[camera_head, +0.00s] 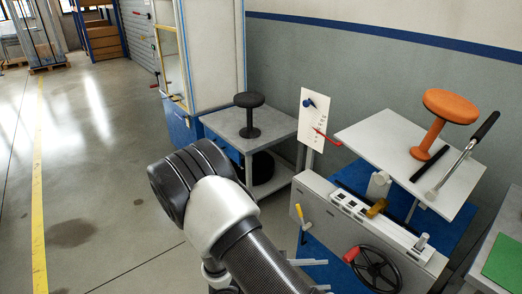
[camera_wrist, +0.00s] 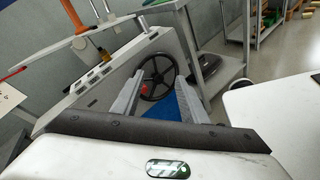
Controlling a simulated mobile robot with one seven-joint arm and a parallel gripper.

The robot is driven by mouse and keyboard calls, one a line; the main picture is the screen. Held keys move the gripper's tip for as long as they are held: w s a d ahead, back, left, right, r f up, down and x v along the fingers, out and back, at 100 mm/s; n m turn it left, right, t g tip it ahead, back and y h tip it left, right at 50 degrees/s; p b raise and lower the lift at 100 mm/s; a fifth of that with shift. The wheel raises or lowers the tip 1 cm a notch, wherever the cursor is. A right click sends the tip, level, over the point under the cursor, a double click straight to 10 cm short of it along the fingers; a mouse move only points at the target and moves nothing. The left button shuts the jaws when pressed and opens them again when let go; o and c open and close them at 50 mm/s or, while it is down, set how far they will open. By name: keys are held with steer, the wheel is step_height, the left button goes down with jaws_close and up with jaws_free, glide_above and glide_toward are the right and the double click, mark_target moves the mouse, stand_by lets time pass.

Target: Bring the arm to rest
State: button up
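My arm (camera_head: 222,212) rises in the lower middle of the head view, bent at a black and white joint, with a dark carbon-look link running down to the right. My gripper (camera_head: 314,275) shows only in part beyond that link, low in the picture, in front of the grey test machine (camera_head: 318,212). In the wrist view the two grey fingers of my gripper (camera_wrist: 158,98) stand apart with nothing between them. Behind the gap are the machine's black handwheel (camera_wrist: 155,78) and blue floor. The fingers appear clear of the machine, though the exact distance cannot be told.
The handwheel (camera_head: 374,270) has a red knob. An orange stool (camera_head: 450,106) stands on a tilted white board (camera_head: 378,142). A black stool (camera_head: 249,114) stands on a grey table (camera_head: 228,124). A white panel (camera_head: 313,118) carries a red lever. Open floor (camera_head: 110,190) lies left.

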steer(key=s+r+m+t+y+p, duration=0.1)
steer(key=s+r+m+y+p, duration=0.2)
steer(key=r, duration=1.3)
steer(key=s+r+m+t+y+p, duration=0.1)
steer(key=s+r+m+y+p, duration=0.2)
steer(key=r, duration=1.3)
steer(key=s+a+r+m+y+p, duration=0.1)
steer(key=s+r+m+y+p, duration=0.3)
steer(key=r+m+y+p, duration=0.3)
step_height(320, 180, up, 9)
steer(key=y+p, duration=0.1)
steer(key=p, duration=0.3)
steer(key=shift+m+t+y, duration=0.3)
steer(key=shift+t+y, duration=0.1)
steer(key=shift+s+a, duration=0.1)
